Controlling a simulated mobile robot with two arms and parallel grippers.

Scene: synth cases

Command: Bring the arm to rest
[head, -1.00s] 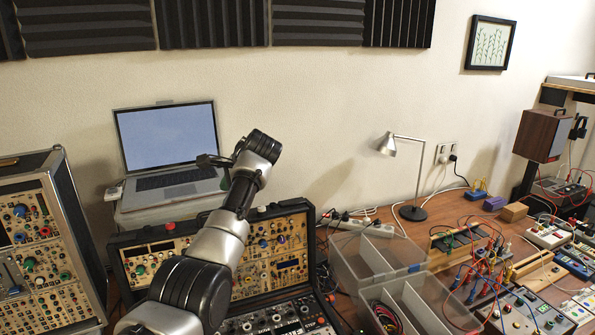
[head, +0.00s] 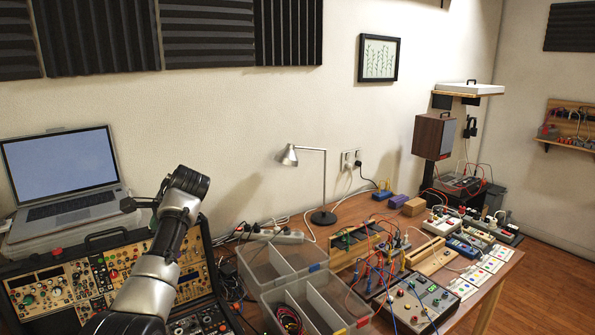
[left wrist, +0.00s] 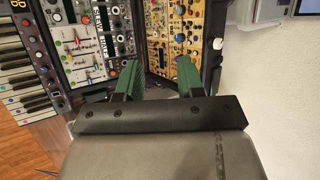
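My left arm (head: 160,262) rises from the bottom of the head view over the open synth case, bent at its top. My left gripper (head: 138,204) is small there, to the left of the bend, in front of the laptop. In the left wrist view the two green fingers of my left gripper (left wrist: 158,72) stand apart with nothing between them. Beyond them lies the synth case with its gold panel (left wrist: 172,38) and grey module panels (left wrist: 88,42). The fingers look clear of the panels. My right gripper is not in view.
A laptop (head: 62,172) stands behind the case. To the right, clear bins (head: 272,262), a desk lamp (head: 322,180), and patch gear with cables (head: 385,250) crowd the wooden bench. Open floor (head: 540,275) shows at the far right. A keyboard (left wrist: 22,75) shows in the wrist view.

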